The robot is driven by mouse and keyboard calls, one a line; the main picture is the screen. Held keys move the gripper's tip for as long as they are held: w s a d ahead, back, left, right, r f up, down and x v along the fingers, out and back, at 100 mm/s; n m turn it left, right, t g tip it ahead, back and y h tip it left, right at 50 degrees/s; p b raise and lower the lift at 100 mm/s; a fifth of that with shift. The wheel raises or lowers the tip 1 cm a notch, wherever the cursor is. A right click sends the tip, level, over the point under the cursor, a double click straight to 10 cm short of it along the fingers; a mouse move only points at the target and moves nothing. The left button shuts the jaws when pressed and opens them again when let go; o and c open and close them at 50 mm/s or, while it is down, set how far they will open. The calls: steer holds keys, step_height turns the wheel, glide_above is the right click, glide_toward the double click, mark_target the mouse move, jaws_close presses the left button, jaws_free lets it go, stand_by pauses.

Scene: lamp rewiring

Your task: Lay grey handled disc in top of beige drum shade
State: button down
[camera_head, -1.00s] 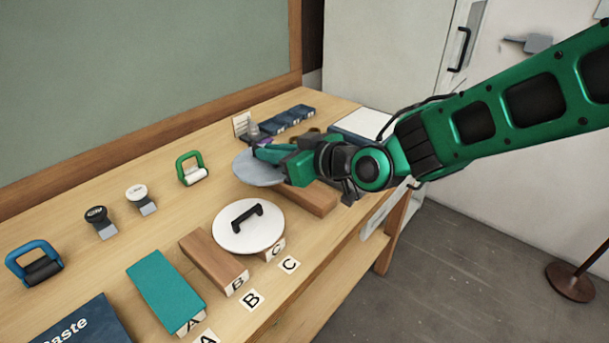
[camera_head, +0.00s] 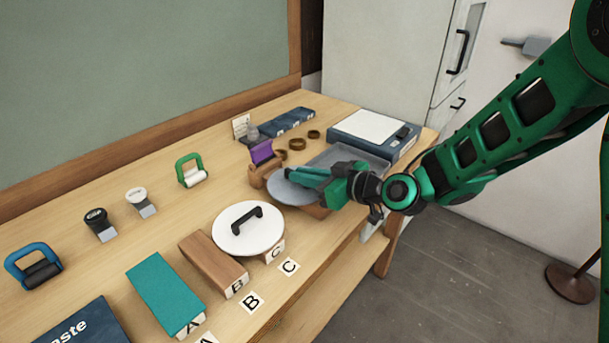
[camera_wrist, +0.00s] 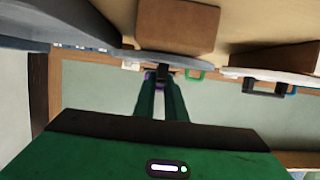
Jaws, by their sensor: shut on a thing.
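The grey disc (camera_head: 284,191) is at the right part of the bench in the head view, just over or on a wooden block; I cannot tell if they touch. My gripper (camera_head: 298,176) is shut at the disc's top, on its handle, which the fingers mostly hide. In the wrist view my gripper (camera_wrist: 161,90) has its two fingers close together with a small dark piece between the tips, and the disc shows as a grey band (camera_wrist: 75,22) beyond them. I see no beige drum shade in either view.
A white disc with a black handle (camera_head: 247,231) rests on blocks by label C. A stand's round base (camera_head: 571,284) is on the floor at right.

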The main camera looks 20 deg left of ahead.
steer(key=c, duration=1.8)
jaws_free()
steer(key=shift+f, duration=0.1)
steer(key=v, duration=1)
steer(key=shift+w+d+f, duration=0.1)
steer(key=shift+d+f, duration=0.1)
steer(key=shift+d, duration=0.35)
steer(key=shift+d, duration=0.1)
